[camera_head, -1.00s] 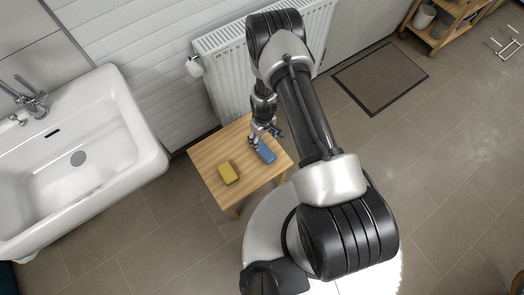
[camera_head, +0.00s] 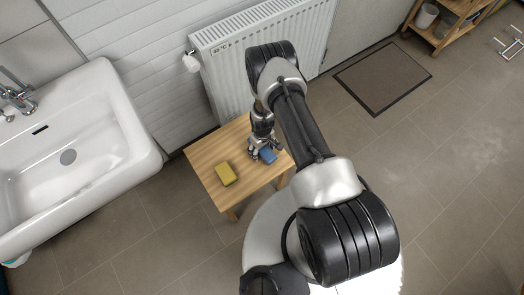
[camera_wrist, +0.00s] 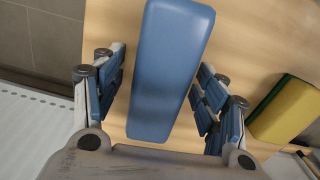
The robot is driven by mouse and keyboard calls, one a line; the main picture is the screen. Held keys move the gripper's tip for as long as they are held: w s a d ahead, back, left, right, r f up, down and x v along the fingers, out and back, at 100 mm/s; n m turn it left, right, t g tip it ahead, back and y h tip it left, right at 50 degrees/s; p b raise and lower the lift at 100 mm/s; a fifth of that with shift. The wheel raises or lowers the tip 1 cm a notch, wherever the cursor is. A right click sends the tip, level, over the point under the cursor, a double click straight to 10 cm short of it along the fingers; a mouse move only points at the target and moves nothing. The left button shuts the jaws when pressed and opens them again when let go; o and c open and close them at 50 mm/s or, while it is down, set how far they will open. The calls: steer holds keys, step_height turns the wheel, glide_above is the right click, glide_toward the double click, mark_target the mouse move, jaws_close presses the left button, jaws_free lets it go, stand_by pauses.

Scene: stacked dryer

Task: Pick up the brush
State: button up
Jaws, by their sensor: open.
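The blue brush (camera_head: 268,155) lies on the small wooden table, partly hidden by my gripper in the head view. In the wrist view the blue brush (camera_wrist: 168,65) runs lengthwise between my fingers, with a gap on each side. My gripper (camera_head: 262,150) is over the brush at the table's right side. In the wrist view my gripper (camera_wrist: 160,95) is open, its fingers on either side of the brush. I cannot tell any contact.
A yellow and green sponge (camera_head: 225,174) lies on the wooden table (camera_head: 205,155), left of the brush. A white radiator (camera_head: 225,75) stands behind the table. A white sink (camera_head: 105,150) is at left. A dark mat (camera_head: 382,77) lies on the floor.

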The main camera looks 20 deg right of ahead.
steer(key=shift+r, duration=0.1)
steer(key=shift+c, duration=0.3)
steer(key=c, duration=1.2)
steer(key=shift+o, duration=0.2)
steer(key=shift+r, duration=0.1)
step_height(320, 180, up, 20)
steer(key=p, duration=0.7)
